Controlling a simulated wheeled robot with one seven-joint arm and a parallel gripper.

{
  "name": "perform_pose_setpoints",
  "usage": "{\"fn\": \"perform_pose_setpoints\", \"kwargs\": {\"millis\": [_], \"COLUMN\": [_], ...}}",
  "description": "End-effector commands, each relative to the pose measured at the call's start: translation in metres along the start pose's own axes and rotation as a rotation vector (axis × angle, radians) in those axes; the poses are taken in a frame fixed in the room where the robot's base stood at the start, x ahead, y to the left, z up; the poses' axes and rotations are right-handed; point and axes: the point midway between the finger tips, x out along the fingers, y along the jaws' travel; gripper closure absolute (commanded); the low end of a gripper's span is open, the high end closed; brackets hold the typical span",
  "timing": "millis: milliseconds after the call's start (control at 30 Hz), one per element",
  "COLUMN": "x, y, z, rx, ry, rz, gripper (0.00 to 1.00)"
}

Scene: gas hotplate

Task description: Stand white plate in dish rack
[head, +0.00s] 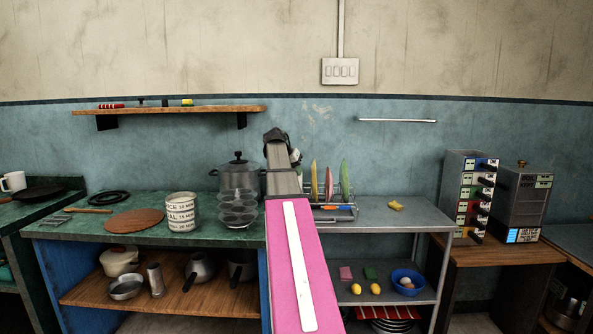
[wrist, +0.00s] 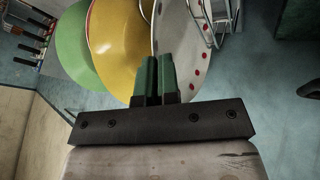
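The white plate (wrist: 185,35) has red dots and stands on edge in the wrist view, with rack wires (wrist: 222,22) beside it. My gripper (wrist: 158,65) is at its near rim. The green fingers are close together and look shut on that rim, though they hide the contact. In the head view my arm covers the white plate and most of the gripper. The dish rack (head: 335,213) stands on the grey metal shelf unit, just right of my arm.
A yellow plate (wrist: 115,45) and a green plate (wrist: 75,48) stand left of the white plate in the wrist view. A dark pot (head: 238,177) and stacked glass bowls (head: 238,210) are left of my arm. A yellow sponge (head: 396,205) lies right of the rack, with free shelf room around it.

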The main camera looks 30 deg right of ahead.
Motion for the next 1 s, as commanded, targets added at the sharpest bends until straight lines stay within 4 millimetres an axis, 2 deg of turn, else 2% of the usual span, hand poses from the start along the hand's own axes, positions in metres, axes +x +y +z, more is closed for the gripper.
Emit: {"fn": "perform_pose_setpoints", "kwargs": {"millis": [300, 367, 400, 767, 867, 1000], "x": [0.001, 0.001, 0.001, -0.003, -0.013, -0.038], "y": [0.000, 0.000, 0.000, 0.000, 0.000, -0.001], "z": [0.000, 0.000, 0.000, 0.000, 0.000, 0.000], "rx": [0.000, 0.000, 0.000, 0.000, 0.000, -0.001], "ry": [0.001, 0.000, 0.000, 0.000, 0.000, 0.002], "rz": [0.000, 0.000, 0.000, 0.000, 0.000, -0.001], "gripper": [1.00, 0.81, 0.68, 0.67, 0.67, 0.67]}}
